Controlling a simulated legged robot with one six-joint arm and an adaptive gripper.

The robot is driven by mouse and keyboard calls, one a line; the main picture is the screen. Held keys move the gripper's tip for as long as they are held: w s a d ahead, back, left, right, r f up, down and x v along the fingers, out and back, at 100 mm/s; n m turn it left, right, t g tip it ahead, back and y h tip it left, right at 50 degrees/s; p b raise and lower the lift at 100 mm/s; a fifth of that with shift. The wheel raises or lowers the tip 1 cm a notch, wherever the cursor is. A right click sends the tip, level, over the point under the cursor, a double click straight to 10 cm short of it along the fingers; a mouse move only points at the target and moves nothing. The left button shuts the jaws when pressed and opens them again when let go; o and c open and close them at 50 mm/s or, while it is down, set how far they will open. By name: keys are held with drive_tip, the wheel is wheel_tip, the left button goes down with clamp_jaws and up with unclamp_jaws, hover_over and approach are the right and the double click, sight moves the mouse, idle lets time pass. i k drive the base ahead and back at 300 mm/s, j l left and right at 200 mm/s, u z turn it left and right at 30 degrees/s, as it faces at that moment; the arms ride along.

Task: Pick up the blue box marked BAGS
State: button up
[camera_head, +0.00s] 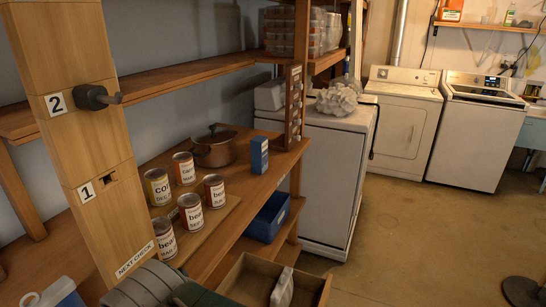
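A small upright blue box (259,155) stands on the wooden shelf board, near its right end. Pale marks show on its face, but they are too small for me to read. It stands apart from the brown pot (215,148) to its left. Nothing covers its front. My gripper is not in view.
Several labelled cans (190,212) stand left of the box. Below the shelf are a blue bin (268,217) and an open wooden crate (262,280). A wooden post (72,130) with a dark hook (96,98) rises at left. Open floor (420,235) lies at right.

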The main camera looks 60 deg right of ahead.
sight(259, 146)
drive_tip(key=l+z, duration=0.15)
drive_tip(key=z, duration=0.3)
drive_tip(key=k+l+z, duration=0.1)
drive_tip(key=z, duration=0.35)
drive_tip(key=k+j+z, duration=0.1)
drive_tip(key=z, duration=0.35)
drive_tip(key=k+z, duration=0.15)
drive_tip(key=z, duration=0.3)
drive_tip(key=i+l+u, duration=0.2)
drive_tip(key=l, duration=0.35)
drive_tip(key=l+u, duration=0.15)
drive_tip(key=l, duration=0.4)
drive_tip(key=l+u, duration=0.2)
drive_tip(key=l, duration=0.4)
drive_tip(key=i+l+u, duration=0.55)
drive_tip(key=i+l, duration=0.4)
drive_tip(key=i+u, duration=0.1)
drive_tip(key=i, duration=0.3)
